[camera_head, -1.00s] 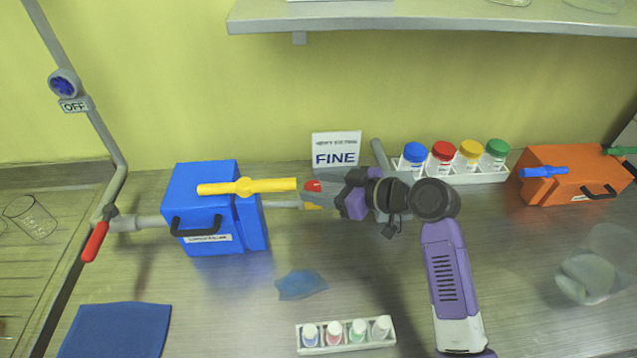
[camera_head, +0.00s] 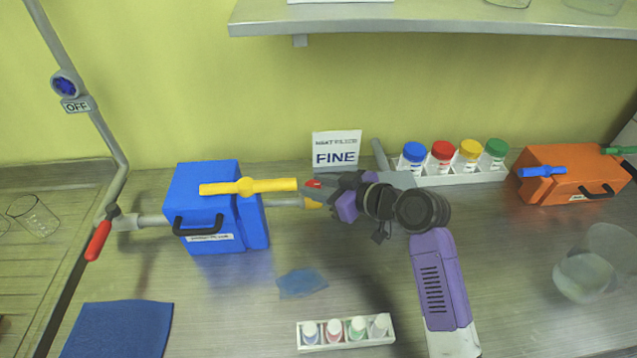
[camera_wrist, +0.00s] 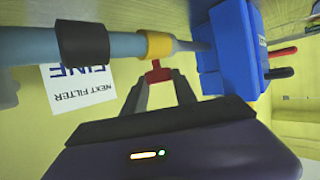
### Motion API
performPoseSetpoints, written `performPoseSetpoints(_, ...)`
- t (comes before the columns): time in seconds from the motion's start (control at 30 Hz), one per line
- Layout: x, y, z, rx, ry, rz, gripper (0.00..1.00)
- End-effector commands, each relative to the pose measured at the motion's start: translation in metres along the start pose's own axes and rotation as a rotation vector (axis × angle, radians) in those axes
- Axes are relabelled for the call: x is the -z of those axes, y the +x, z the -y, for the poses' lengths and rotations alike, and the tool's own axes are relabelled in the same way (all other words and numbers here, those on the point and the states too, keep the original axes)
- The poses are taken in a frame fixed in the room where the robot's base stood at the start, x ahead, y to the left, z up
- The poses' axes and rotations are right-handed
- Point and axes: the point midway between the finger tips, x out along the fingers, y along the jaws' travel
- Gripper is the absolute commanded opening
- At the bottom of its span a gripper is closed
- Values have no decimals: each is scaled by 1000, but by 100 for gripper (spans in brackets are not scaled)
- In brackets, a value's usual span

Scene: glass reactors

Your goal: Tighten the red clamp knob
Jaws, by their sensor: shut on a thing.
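The red clamp knob (camera_wrist: 158,72) shows in the wrist view between my fingertips, just below a yellow collar (camera_wrist: 158,45) on a grey-blue pipe (camera_wrist: 120,46). My gripper (camera_wrist: 160,80) is shut on the knob. In the head view the knob (camera_head: 314,184) is a small red patch at the tip of my gripper (camera_head: 318,188), right of the blue box. Most of the collar is hidden there behind my gripper. I cannot tell how tight the knob is.
A blue box (camera_head: 205,240) with a yellow handle (camera_head: 247,187) stands just left of my gripper. A sign reading FINE (camera_head: 336,149) and a rack of coloured-lid jars (camera_head: 455,178) stand behind. A small vial rack (camera_head: 346,347) and blue cloth (camera_head: 116,330) lie in front.

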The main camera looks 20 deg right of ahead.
Motion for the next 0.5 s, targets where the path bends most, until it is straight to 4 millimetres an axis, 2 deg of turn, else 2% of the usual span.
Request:
performPoseSetpoints(0.33,0,0,0,-24,10,-2,0)
performPoseSetpoints(0.37,0,0,0,-24,10,-2,35)
performPoseSetpoints(0.47,0,0,0,-24,10,-2,55)
performPoseSetpoints(0.5,0,0,0,-24,10,-2,55)
